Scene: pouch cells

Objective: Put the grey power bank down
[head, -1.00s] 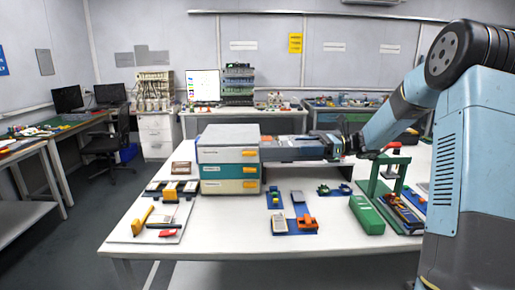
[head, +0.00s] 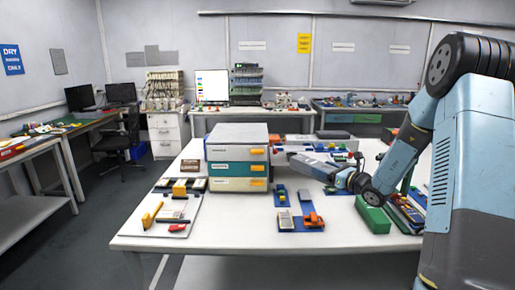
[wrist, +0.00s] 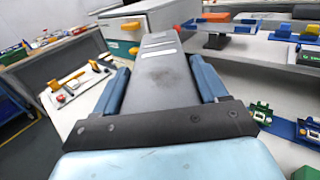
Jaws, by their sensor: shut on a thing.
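The grey power bank (wrist: 165,85) is a long flat slab with pale label strips near its far end. In the wrist view my gripper (wrist: 158,68) is shut on it, one blue finger along each side. In the head view my gripper (head: 325,172) is over the white table (head: 225,222), right of the drawer unit (head: 237,158). The power bank's far end points left toward that unit. It seems held above the table; the gap beneath it is hard to judge.
A blue mat with small parts (head: 296,224) and a green box (head: 373,215) lie in front of the gripper. A tray with yellow and red items (head: 160,225) is at the left. Bare table lies in front of the drawers.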

